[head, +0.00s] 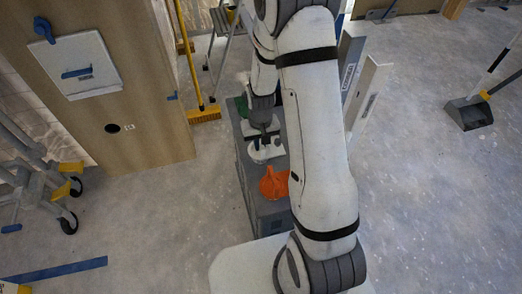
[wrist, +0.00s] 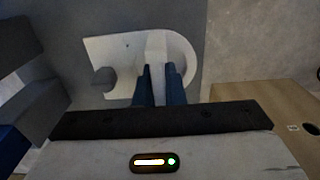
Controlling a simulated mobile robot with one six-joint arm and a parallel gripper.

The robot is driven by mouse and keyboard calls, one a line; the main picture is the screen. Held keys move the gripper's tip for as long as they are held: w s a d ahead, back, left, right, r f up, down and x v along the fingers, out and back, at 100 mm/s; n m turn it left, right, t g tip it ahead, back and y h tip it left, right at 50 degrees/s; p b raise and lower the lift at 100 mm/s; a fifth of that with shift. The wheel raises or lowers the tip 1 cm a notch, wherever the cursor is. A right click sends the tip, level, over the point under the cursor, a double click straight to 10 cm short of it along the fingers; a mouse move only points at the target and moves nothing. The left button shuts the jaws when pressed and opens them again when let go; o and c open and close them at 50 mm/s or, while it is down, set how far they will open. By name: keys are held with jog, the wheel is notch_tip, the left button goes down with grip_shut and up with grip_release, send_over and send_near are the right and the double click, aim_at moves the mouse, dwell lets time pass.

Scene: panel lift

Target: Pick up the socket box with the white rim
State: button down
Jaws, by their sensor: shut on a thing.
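The socket box with the white rim (wrist: 112,48) shows in the wrist view as a pale, rounded shape with a grey inside. My gripper (wrist: 160,70) has its two blue fingers on either side of a pale part of it and is shut on it. In the head view my gripper (head: 264,138) is above the grey chest, and the white rim (head: 259,154) shows just under it. The arm hides part of this area. I cannot tell whether the box touches the grey top or is clear of it.
The grey chest (head: 250,185) also bears an orange thing (head: 273,183) and a green one (head: 242,104). A wooden panel with a white cover (head: 83,66) stands at left, near a broom (head: 203,115). Pale boards (head: 366,92) stand right of the arm. A dustpan (head: 468,113) is at far right.

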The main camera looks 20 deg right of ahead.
notch_tip(320, 180, up, 10)
jog(key=shift+r+p, duration=0.1)
jog(key=shift+p, duration=0.95)
jog(key=shift+r, duration=0.1)
jog(key=w+r+p, duration=0.4)
jog(key=r+p, duration=0.3)
jog(key=p, duration=0.7)
dwell(0.3)
jog(key=shift+s, duration=0.1)
